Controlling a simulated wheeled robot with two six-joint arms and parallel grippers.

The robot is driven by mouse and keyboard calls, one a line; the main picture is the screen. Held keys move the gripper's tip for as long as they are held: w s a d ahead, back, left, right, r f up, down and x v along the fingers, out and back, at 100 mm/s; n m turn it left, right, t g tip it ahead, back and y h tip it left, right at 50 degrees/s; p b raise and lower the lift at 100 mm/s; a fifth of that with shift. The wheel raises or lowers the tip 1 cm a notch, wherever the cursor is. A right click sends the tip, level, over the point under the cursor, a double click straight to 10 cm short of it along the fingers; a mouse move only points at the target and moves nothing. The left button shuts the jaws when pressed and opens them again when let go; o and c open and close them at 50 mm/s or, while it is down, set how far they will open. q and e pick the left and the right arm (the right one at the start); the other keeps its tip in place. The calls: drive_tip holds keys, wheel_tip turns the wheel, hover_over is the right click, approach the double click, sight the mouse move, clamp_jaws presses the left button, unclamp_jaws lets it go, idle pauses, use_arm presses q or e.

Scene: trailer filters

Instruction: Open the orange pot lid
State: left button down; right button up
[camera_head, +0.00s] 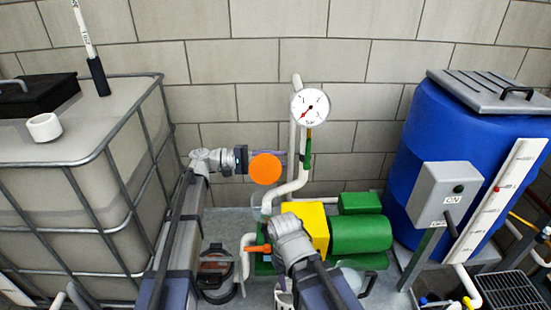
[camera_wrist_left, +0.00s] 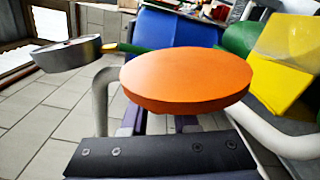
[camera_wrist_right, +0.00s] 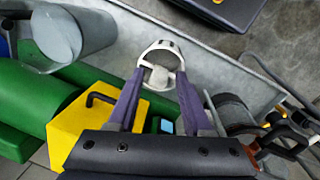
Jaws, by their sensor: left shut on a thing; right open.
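The orange pot lid (camera_head: 265,169) is a flat round disc, held in the air left of the gauge pipe. My left gripper (camera_head: 282,157) is shut on it; in the left wrist view the lid (camera_wrist_left: 187,75) covers the fingertips. A clear, see-through vessel (camera_head: 260,209) shows faintly below the lid; I cannot tell if it is the pot. My right gripper (camera_wrist_right: 159,88) is open, its fingers spread on either side of a white ring-shaped part (camera_wrist_right: 163,52). I cannot tell if they touch it. In the head view its fingers are hidden.
A yellow and green pump (camera_head: 360,233) stands right of centre. A pressure gauge (camera_head: 310,106) rises on a white pipe behind it. A caged tank (camera_head: 60,185) fills the left side, and a blue barrel (camera_head: 440,150) with a switch box (camera_head: 442,195) the right.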

use_arm(q)
drive_tip(key=shift+s+r+m+p, duration=0.3)
drive_tip(key=shift+s+r+m, duration=0.25)
drive_tip(key=shift+m, duration=0.35)
drive_tip(key=shift+s+r, duration=0.1)
drive_tip(key=shift+s, duration=0.4)
drive_tip(key=c, duration=0.7)
unclamp_jaws()
drive_tip(key=shift+a, duration=3.95)
